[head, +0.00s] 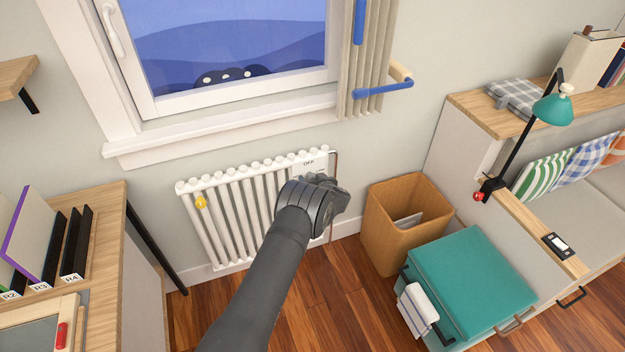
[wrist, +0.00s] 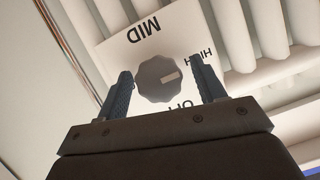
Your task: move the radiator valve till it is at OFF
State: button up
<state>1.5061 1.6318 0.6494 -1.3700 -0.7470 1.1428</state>
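The radiator valve is a grey, many-sided knob (wrist: 157,82) with a pale mark (wrist: 171,77) on a white label plate (wrist: 118,52). In the wrist view the plate appears upside down, with MID at upper left, HIGH at right and OFF below, partly covered by my gripper. The mark lies on the knob's right side, pointing roughly toward HIGH. My gripper (wrist: 163,88) is open, one finger on each side of the knob, with a small visible gap on both sides. In the head view my wrist hides the knob; the plate's OFF word (head: 309,162) shows above it.
The white radiator (head: 232,212) hangs below the window, with a yellow item (head: 201,202) at its left. A wooden bin (head: 380,235) stands just right of my arm, with a teal-topped box (head: 470,280) nearer. A desk (head: 110,235) is at left.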

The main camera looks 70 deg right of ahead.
jog(key=c, duration=0.9)
jog(key=shift+o, duration=0.2)
